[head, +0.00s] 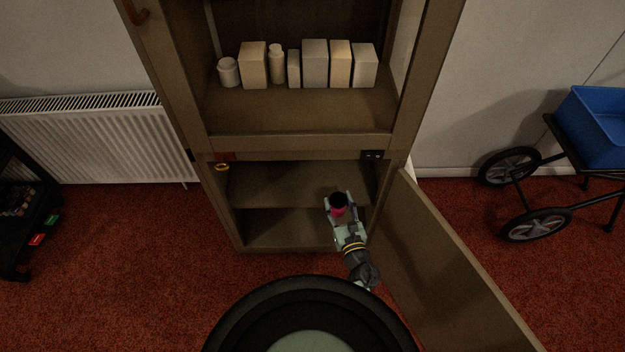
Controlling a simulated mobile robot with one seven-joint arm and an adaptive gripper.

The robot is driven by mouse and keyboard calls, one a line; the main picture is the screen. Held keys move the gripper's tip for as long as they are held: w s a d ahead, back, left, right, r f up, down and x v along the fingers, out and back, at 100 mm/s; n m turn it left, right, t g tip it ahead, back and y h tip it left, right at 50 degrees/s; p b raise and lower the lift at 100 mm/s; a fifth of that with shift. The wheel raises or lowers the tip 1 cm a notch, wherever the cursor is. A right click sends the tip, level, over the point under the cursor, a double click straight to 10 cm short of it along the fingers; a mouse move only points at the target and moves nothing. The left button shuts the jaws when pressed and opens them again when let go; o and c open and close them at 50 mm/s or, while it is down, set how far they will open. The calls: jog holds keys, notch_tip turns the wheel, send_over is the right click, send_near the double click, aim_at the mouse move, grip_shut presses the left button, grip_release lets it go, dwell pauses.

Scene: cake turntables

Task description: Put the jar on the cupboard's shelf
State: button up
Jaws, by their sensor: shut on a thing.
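The jar (338,202) has a dark round top with a bit of pink showing below it. My gripper (340,206) is shut on it, with a finger on each side. The cupboard (291,143) stands ahead with its lower compartment open. The cupboard's shelf (280,183) crosses that compartment and looks bare. The gripper and jar show in front of the right part of the opening. I cannot tell whether the jar is past the shelf's front edge or touching the shelf. The gripper hides part of the compartment's floor.
The lower cupboard door (450,265) stands open at the right, close to my arm. White boxes and bottles (314,64) line the upper compartment. A radiator (95,140) is at the left; a wheeled cart with a blue bin (598,125) is at the right.

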jog(key=w+a+b, duration=0.1)
jog(key=w, duration=0.2)
jog(key=w+a+b, duration=0.1)
jog(key=w+a, duration=0.1)
jog(key=w, duration=0.2)
jog(key=w+a+f+b, duration=0.1)
jog(key=w+a, duration=0.1)
jog(key=w, duration=0.2)
jog(key=shift+w+a+f+b, duration=0.1)
jog(key=shift+a+b, duration=0.15)
jog(key=shift+b, duration=0.05)
jog(key=shift+w+a+b, duration=0.25)
jog(key=shift+w+b, duration=0.1)
jog(key=shift+w, duration=0.15)
notch_tip(320, 180, down, 4)
jog(key=shift+s+d+r+b, duration=0.1)
jog(key=shift+r+b, duration=0.05)
jog(key=shift+b, duration=1.1)
jog(key=shift+r, duration=0.15)
jog(key=shift+f, duration=0.3)
jog(key=o, duration=1.5)
jog(key=shift+r, duration=0.1)
jog(key=shift+c, duration=0.2)
jog(key=shift+r, duration=0.2)
jog(key=p+v, duration=0.3)
jog(key=v, duration=0.9)
